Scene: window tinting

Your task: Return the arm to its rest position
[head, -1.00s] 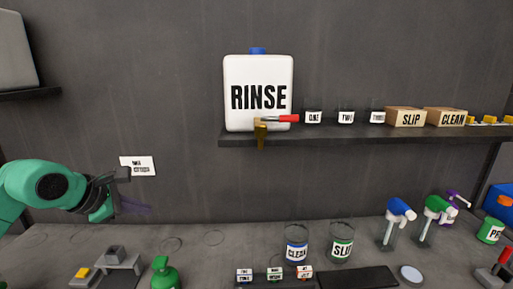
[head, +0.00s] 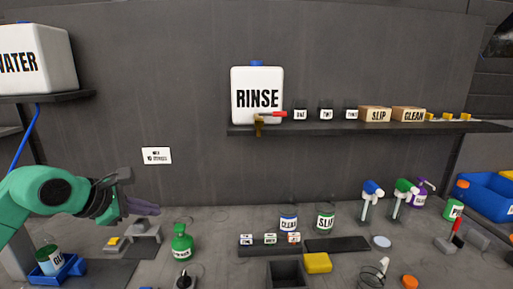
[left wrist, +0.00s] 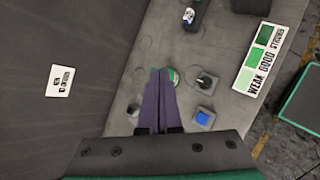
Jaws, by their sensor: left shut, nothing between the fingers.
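My left arm comes in from the left in the head view. Its gripper (head: 143,207) hangs in the air over the back left of the bench, in front of the dark wall. Its purple fingers are together with nothing between them. In the left wrist view the same closed fingers (left wrist: 160,100) point out over the bench, apart from the things below. A green bottle (head: 182,243) stands to the right of the gripper and lower in the head view. My right gripper is not in view.
A grey stand (head: 146,233) is below the gripper. A blue tray (head: 68,272) holds a labelled jar at lower left. A shelf (head: 350,130) carries the RINSE tank (head: 257,98) and boxes. Beakers, spray bottles and a dark bin (head: 286,273) occupy the bench to the right.

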